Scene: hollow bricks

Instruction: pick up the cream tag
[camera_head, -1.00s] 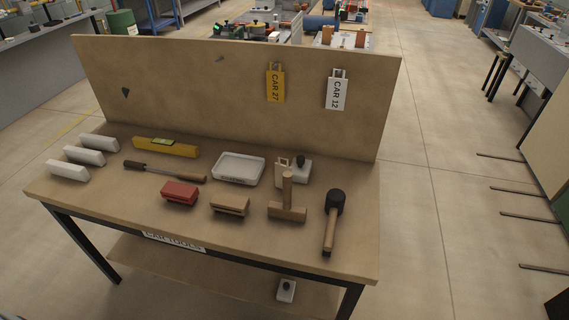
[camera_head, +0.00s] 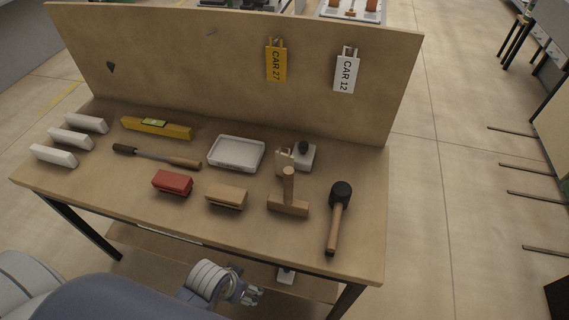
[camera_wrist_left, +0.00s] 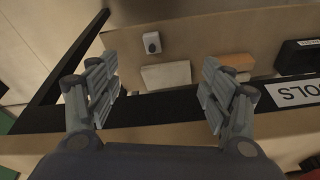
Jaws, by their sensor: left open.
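A cream tag (camera_head: 284,161) with a cut-out handle at its top is on the bench, right of the white tray, close against a small white block with a dark knob (camera_head: 307,156). The wooden T-shaped tool in front partly covers that area. My left gripper (camera_head: 254,295) is in front of the bench's front edge, low and away from the tag. In the left wrist view my left gripper (camera_wrist_left: 160,78) has its fingers wide apart with nothing between them. The tag is not recognisable in that view. My right gripper is not in view.
A yellow tag (camera_head: 276,63) and a white tag (camera_head: 346,72) hang on the back board (camera_head: 180,60). A white tray (camera_head: 211,163), red block (camera_head: 172,182), tan block (camera_head: 227,196) and mallet (camera_head: 338,215) are on the bench. The lower shelf (camera_wrist_left: 205,50) holds several items.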

